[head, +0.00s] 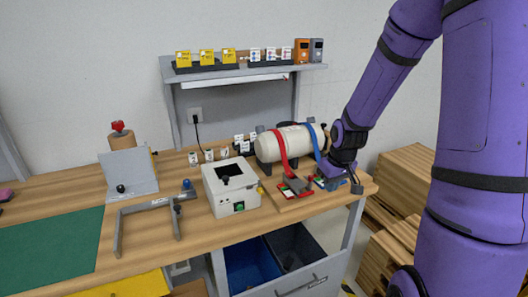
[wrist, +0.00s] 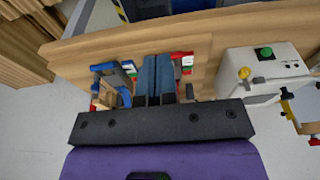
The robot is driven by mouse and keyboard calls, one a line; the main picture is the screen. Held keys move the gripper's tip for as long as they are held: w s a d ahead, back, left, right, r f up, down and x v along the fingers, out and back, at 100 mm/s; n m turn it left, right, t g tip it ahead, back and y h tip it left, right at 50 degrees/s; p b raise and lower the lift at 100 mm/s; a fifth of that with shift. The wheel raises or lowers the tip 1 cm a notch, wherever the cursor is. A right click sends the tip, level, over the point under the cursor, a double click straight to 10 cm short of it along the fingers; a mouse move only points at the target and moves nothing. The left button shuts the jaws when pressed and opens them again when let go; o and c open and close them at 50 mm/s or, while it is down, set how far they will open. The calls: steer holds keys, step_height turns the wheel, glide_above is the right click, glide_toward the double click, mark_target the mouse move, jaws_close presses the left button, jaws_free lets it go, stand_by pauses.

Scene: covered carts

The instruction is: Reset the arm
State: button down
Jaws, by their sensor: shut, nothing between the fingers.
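My purple arm reaches down from the upper right in the head view. My gripper (head: 350,182) is at the right end of the workbench, by a blue strap buckle (head: 328,184) and partly in front of it. In the wrist view the two dark fingers of my gripper (wrist: 155,62) lie side by side, shut, with nothing held. The blue buckle (wrist: 118,74) is left of the fingers there, and a red buckle (wrist: 183,63) is right of them. Whether the fingers touch anything is hard to tell.
A cream cylinder (head: 300,145) with red and blue straps lies beside my gripper. A white box with a green button (head: 240,206) stands left of it. Wooden pallets (head: 405,165) are stacked at the right. A shelf (head: 230,75) hangs above the bench (head: 80,182).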

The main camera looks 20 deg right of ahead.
steer(key=s+a+r+t+h, duration=0.1)
steer(key=s+a+r, duration=0.25)
steer(key=r, duration=0.45)
steer(key=s+a+r, duration=0.3)
steer(key=a+r, duration=0.1)
steer(key=r, duration=0.4)
steer(key=s+a+r+t, duration=0.1)
steer(key=s+a+r, duration=0.1)
steer(key=s+r, duration=0.3)
steer(key=s+a+r+t+y, duration=0.1)
steer(key=s+a+r, duration=0.2)
steer(key=s, duration=0.6)
steer(key=shift+s+r, duration=0.15)
steer(key=shift+r, duration=0.75)
